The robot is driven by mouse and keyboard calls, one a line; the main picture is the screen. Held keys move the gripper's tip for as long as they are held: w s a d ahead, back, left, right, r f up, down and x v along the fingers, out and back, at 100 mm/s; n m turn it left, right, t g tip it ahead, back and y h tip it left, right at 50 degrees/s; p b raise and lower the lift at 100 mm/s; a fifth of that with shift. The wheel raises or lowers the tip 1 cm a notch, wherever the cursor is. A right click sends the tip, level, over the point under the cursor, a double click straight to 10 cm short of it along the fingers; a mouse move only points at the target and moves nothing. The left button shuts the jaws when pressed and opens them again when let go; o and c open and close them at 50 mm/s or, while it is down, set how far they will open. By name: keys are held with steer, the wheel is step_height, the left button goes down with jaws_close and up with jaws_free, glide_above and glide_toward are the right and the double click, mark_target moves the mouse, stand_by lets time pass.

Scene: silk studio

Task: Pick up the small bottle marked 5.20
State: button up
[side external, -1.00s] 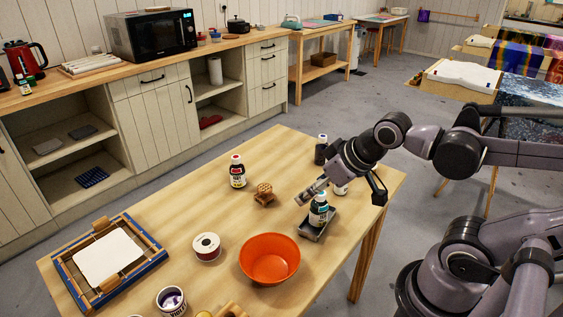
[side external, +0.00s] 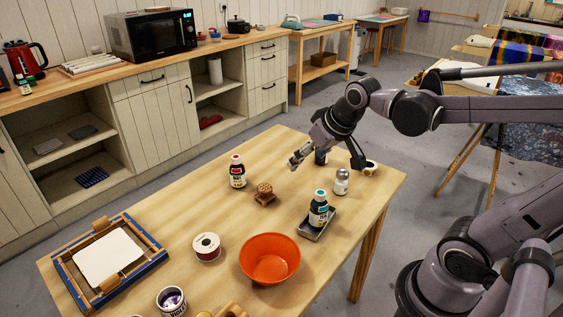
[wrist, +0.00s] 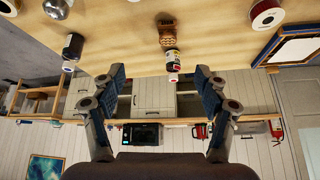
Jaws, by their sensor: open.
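Several small bottles stand upright on the wooden table; no 5.20 marking is readable on any. One dark bottle with a red label (side external: 237,172) stands left of my gripper (side external: 296,161) in the side view. A dark bottle with a teal cap and label (side external: 318,211) stands on a small grey tray or scale (side external: 317,232). Another dark bottle (side external: 321,157) is partly hidden behind my gripper. In the wrist view my gripper (wrist: 160,73) is open and empty, with the red-label bottle (wrist: 172,58) ahead between its fingers and the dark bottle (wrist: 73,46) to the left.
A wooden block-like piece (side external: 264,194), a spool (side external: 206,246), an orange bowl (side external: 270,262), a silver-topped shaker (side external: 341,183) and a cup (side external: 370,167) share the table. A wooden frame (side external: 147,262) lies at the left. Bare tabletop (side external: 190,200) lies around the red-label bottle.

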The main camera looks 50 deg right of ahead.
steer(key=w+d+f+m+g+h, duration=0.1)
steer(key=w+d+f+m, duration=0.2)
steer(key=d, duration=0.6)
steer(key=w+d+f+m+g, duration=0.1)
steer(key=w+d+f+m, duration=0.2)
steer(key=d, duration=0.5)
steer(key=w+d+f+m+g+h, duration=0.1)
steer(key=w+d+f, duration=0.3)
steer(key=d, duration=0.5)
steer(key=shift+w+r+x, duration=0.1)
steer(key=shift+w+x, duration=0.1)
steer(key=shift+x, duration=1.4)
steer(key=shift+w+r+x, duration=0.1)
steer(key=shift+w+x, duration=0.05)
steer(key=shift+x, duration=1.45)
steer(key=shift+w+x, duration=0.2)
steer(key=shift+x, duration=1.4)
steer(key=shift+d, duration=0.2)
steer(key=shift+r, duration=0.1)
steer(key=c, duration=1.3)
